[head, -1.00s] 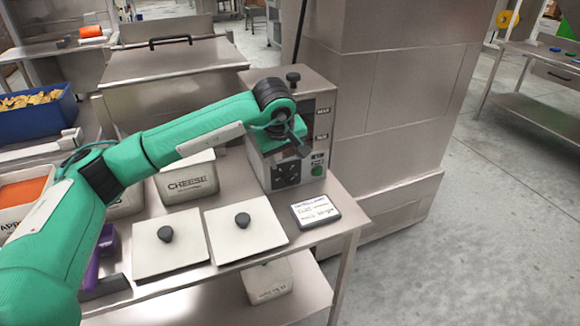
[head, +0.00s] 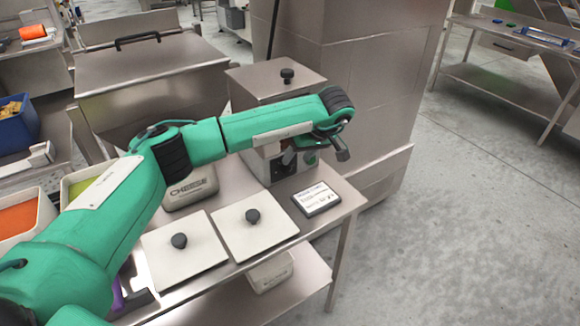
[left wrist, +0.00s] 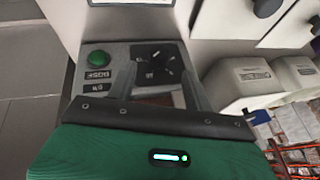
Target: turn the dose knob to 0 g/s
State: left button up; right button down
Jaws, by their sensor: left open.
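The dose knob is on a black square dial (left wrist: 157,58) with white marks, on the grey front panel of a steel dosing machine (head: 268,77). The left wrist view shows it upside down. I cannot read which value the knob points to. My left gripper (left wrist: 160,80) is open, its two fingers pointing at the dial, one on each side of its lower part. I cannot tell whether they touch the knob. In the head view the dial (head: 284,167) is partly hidden by my left wrist. My right gripper is not in view.
A green button (left wrist: 97,63) with labels sits beside the dial. A CHEESE bin (head: 192,192), two lidded bins with black knobs (head: 185,252) and a small sign (head: 317,199) are on the steel table close by. The floor at the right is open.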

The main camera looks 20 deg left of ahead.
aim_at(290, 169)
pick_arm(q)
jog(key=x, duration=0.6)
jog(key=shift+a+f, duration=0.1)
jog(key=shift+f, duration=0.1)
jog(key=c, duration=1)
